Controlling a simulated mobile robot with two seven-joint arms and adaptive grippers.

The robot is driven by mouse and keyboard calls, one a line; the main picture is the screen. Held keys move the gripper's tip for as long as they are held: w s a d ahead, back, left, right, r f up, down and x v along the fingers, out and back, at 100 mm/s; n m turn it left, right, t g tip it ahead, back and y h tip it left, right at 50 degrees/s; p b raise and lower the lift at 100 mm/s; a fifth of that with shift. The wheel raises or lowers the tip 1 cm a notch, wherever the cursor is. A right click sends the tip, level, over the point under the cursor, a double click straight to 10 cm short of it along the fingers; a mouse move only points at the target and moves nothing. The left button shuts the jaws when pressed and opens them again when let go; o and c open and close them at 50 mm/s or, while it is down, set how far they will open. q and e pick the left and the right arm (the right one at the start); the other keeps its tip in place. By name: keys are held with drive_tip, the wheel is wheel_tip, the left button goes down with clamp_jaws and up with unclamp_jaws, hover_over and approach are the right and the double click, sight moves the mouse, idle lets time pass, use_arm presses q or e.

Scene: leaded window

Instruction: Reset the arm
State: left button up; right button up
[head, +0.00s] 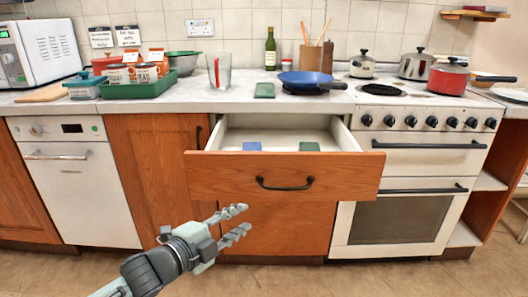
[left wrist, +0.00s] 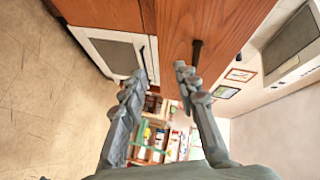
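My left gripper (head: 240,222) is in the head view, in front of the cabinet and a little below and left of the open drawer's handle. Its two fingers are apart with nothing between them. In the left wrist view the same gripper (left wrist: 155,85) shows its fingers spread, with the room beyond. The wooden drawer (head: 225,177) is pulled out, with a dark handle (head: 285,184) on its front. Inside it lie a blue item (head: 252,146) and a dark green item (head: 309,146). My right gripper is in neither view.
The stove (head: 428,150) stands right of the drawer and a white dishwasher (head: 78,185) stands left. The counter (head: 200,98) holds a blue pan (head: 305,79), a glass (head: 219,72), a green tray (head: 140,87) and a microwave (head: 42,50). The floor (head: 300,275) in front looks clear.

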use_arm(q)
drive_tip(key=s+a+f+n+g+y, duration=0.1)
drive_tip(key=s+a+f+n+y, duration=0.25)
drive_tip(key=f, duration=0.45)
drive_tip(key=s+a+f+n+g+y, duration=0.2)
drive_tip(key=a+f+n, duration=0.25)
drive_tip(key=f, duration=0.25)
drive_tip(key=s+a+f+n+g+y, duration=0.1)
drive_tip(key=s+a+f+n+y, duration=0.15)
drive_tip(key=f+n, duration=0.4)
drive_tip(key=s+a+f+n+g+y, duration=0.1)
drive_tip(key=s+a+f+n+g, duration=0.1)
drive_tip(key=s+f, duration=0.5)
drive_tip(key=s+a+f+n+g+y, duration=0.1)
drive_tip(key=s+a+f+n+g, duration=0.2)
drive_tip(key=s, duration=0.9)
wheel_tip(320, 180, down, 5)
drive_tip(key=a+g, duration=0.1)
drive_tip(key=a, duration=0.2)
drive_tip(key=shift+s+r, duration=0.15)
